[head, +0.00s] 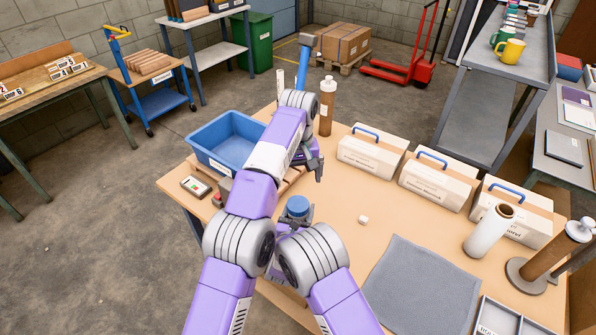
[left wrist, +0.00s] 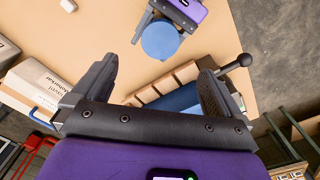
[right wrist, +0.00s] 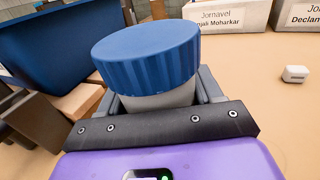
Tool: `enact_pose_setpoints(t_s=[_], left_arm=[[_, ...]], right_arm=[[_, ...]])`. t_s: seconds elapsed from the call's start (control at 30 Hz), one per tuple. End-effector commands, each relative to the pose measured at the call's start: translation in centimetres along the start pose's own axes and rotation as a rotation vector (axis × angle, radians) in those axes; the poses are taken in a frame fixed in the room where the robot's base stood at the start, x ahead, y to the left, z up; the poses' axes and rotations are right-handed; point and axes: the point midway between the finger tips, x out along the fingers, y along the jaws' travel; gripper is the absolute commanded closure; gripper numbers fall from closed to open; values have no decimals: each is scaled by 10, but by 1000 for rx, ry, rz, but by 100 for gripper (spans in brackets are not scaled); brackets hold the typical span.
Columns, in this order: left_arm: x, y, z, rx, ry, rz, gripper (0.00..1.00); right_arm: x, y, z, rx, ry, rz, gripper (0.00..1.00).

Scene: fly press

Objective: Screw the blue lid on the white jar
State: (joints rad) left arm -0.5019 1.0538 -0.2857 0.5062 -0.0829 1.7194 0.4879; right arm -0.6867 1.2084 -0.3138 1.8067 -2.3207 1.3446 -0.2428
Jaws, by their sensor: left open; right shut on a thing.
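The blue lid (head: 297,205) sits on top of the white jar (right wrist: 158,98), which shows only as a pale strip under the lid in the right wrist view. The ribbed lid (right wrist: 146,52) looks slightly tilted there; I cannot tell how tight it is. My right gripper (head: 294,222) is shut around the jar, below the lid, near the table's front edge. My left gripper (head: 318,170) is open and empty, beyond and above the lid. In the left wrist view, the round lid top (left wrist: 160,41) shows past the two spread fingers.
A brown bottle (head: 327,108) is behind my left gripper. White boxes with blue handles (head: 372,150) line the back right. A small white block (head: 363,219) and grey mat (head: 422,285) lie to the right.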

Motion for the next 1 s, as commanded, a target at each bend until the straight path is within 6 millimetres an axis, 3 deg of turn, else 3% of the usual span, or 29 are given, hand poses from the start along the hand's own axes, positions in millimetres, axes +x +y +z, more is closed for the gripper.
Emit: enact_pose_setpoints(t_s=[0.3,0.67,0.7,0.87,1.0], left_arm=[[-14,0,0,0,1,1,0],[-15,-1,1,0,0,1,0],[-15,-1,1,0,0,1,0],[-15,-1,1,0,0,1,0],[-15,-1,1,0,0,1,0]], right_arm=[[0,0,0,0,-1,0,100],[0,0,0,0,-1,0,100],[0,0,0,0,-1,0,32],[0,0,0,0,-1,0,8],[0,0,0,0,-1,0,6]])
